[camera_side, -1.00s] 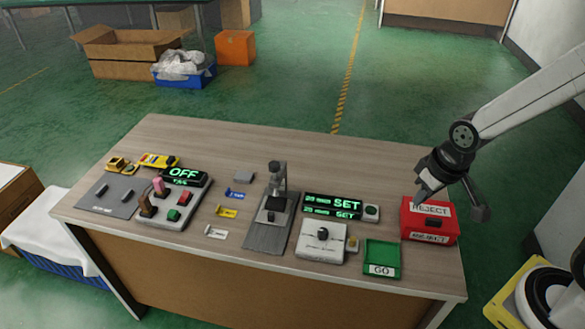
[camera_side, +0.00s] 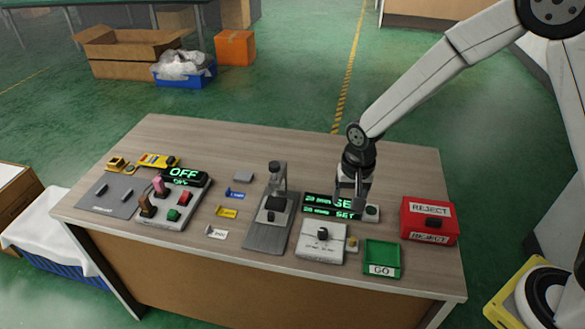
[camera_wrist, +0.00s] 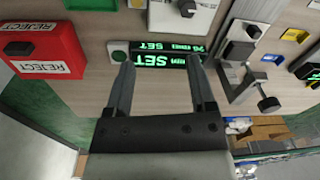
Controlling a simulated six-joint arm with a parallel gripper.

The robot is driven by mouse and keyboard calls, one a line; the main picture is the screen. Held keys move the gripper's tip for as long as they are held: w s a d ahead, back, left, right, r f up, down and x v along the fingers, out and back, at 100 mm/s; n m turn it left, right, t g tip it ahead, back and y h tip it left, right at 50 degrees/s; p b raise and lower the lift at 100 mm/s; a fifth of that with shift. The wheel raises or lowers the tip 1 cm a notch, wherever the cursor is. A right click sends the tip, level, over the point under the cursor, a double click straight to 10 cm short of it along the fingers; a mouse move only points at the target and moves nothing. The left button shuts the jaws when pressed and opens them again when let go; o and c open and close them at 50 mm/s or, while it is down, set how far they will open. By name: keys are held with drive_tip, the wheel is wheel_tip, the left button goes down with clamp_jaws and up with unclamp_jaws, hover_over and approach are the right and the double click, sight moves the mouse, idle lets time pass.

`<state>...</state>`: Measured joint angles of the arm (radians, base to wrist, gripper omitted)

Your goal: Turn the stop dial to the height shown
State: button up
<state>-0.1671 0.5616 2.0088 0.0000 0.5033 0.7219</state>
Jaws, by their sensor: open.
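The stop dial is a black knob (camera_side: 323,234) on a white box (camera_side: 319,250) near the table's front edge. In the wrist view the knob (camera_wrist: 187,8) shows at the top edge. A black display (camera_side: 318,203) with green text stands behind the box. It reads SET beside a small mm figure too blurred to read surely; the wrist view shows it upside down (camera_wrist: 160,59). My gripper (camera_side: 352,202) is open and empty, pointing down above the display's right part, behind and to the right of the dial. It is apart from the knob.
A red REJECT box (camera_side: 430,222) and green GO tray (camera_side: 382,258) stand to the right. A grey stand with a post (camera_side: 278,180) rises left of the dial. A switch box (camera_side: 170,208) with an OFF display is further left. The table behind the display is clear.

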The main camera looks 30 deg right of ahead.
sight(323, 230)
drive_tip(key=w+a+f+m, duration=0.1)
drive_tip(key=w+a+f, duration=0.1)
drive_tip(key=f, duration=0.1)
drive_tip(key=w+a+f+m, duration=0.1)
drive_tip(key=f, duration=0.1)
drive_tip(key=shift+w+a+f+m+g, duration=0.15)
drive_tip(key=shift+a+m+g, duration=0.15)
drive_tip(key=shift+a+g, duration=0.1)
drive_tip(key=shift+f, duration=0.1)
drive_tip(key=shift+f, duration=3.75)
clamp_jaws()
